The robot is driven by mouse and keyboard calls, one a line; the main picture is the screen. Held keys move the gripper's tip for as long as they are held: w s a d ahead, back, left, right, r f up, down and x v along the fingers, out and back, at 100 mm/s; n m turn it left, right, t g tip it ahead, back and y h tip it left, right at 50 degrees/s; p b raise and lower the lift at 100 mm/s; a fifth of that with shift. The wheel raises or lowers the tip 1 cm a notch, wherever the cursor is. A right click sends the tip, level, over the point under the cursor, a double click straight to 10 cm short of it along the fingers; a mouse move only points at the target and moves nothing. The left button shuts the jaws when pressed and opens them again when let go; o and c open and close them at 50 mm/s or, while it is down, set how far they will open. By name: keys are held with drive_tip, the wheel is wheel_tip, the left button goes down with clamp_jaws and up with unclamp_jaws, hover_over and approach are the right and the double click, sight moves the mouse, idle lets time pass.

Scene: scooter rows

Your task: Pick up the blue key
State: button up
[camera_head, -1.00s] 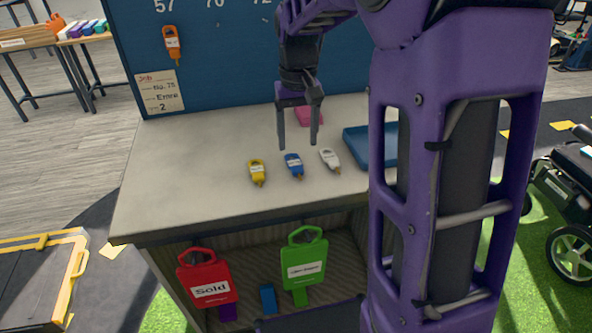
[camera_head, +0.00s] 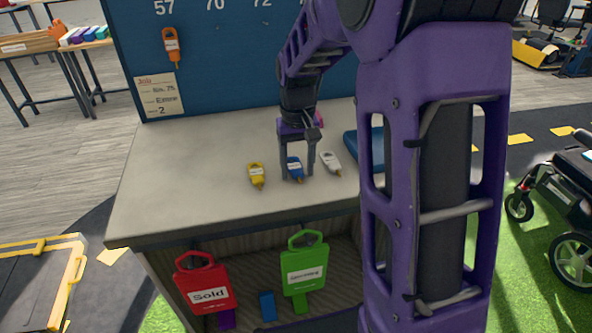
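The blue key (camera_head: 295,171) lies on the grey counter (camera_head: 190,190), with a pale label on it. The yellow key (camera_head: 257,175) lies to its left and the white key (camera_head: 331,162) to its right. My gripper (camera_head: 298,174) points down over the blue key. Its two fingers are apart, one on each side of the key, with their tips low near the counter top. I cannot tell whether either finger touches the key.
A blue tray (camera_head: 362,150) is at the counter's right, partly behind my arm. An orange key (camera_head: 171,46) hangs on the blue board (camera_head: 220,60) behind. Red (camera_head: 207,286) and green (camera_head: 304,270) tags stand below the counter. The counter's left part is clear.

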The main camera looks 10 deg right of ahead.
sight(298, 171)
clamp_jaws()
wheel_tip(298, 171, up, 10)
drive_tip(key=p, duration=0.2)
idle(0.4)
